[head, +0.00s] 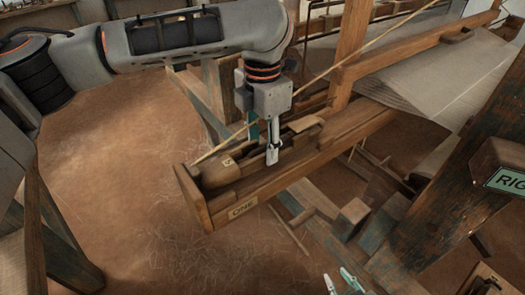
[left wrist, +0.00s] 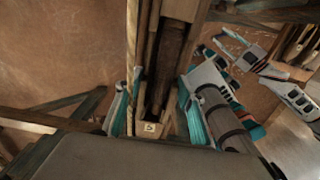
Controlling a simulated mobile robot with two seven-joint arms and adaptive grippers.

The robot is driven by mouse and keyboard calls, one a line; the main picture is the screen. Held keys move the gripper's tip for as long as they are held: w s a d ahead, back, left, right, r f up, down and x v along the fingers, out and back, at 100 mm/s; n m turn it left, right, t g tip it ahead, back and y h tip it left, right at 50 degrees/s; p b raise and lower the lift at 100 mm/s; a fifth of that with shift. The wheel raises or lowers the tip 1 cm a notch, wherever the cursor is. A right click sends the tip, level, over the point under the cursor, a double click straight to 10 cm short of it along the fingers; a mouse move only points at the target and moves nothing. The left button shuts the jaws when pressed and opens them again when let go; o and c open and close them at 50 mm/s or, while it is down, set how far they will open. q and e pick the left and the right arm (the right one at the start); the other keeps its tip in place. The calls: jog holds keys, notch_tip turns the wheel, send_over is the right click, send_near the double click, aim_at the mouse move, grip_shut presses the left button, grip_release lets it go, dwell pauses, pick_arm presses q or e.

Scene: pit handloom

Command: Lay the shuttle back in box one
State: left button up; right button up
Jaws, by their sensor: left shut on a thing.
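The wooden shuttle (head: 222,173) lies lengthwise within the long wooden box one (head: 285,181), which has an ONE plate on its near end. A small pale tag (head: 228,162) sits near the shuttle's near end and also shows in the left wrist view (left wrist: 150,127). My left gripper (head: 271,154) points down into the box and is shut on the shuttle near its middle; the grip itself is partly hidden by the box wall. Whether the shuttle touches the box floor is hidden. My right gripper (head: 340,283) is open and empty, low at the bottom edge, apart from the box.
A thin pale rod or cord (head: 330,77) slants past the left gripper. A wooden post (head: 349,50) rises behind the box. Bare earth floor (head: 110,160) is at the left.

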pick_arm(q)
jog(key=shift+f, duration=1.25)
jog(key=shift+f, duration=0.15)
jog(key=o, duration=1.4)
notch_tip(320, 180, up, 12)
jog(key=shift+r, duration=0.1)
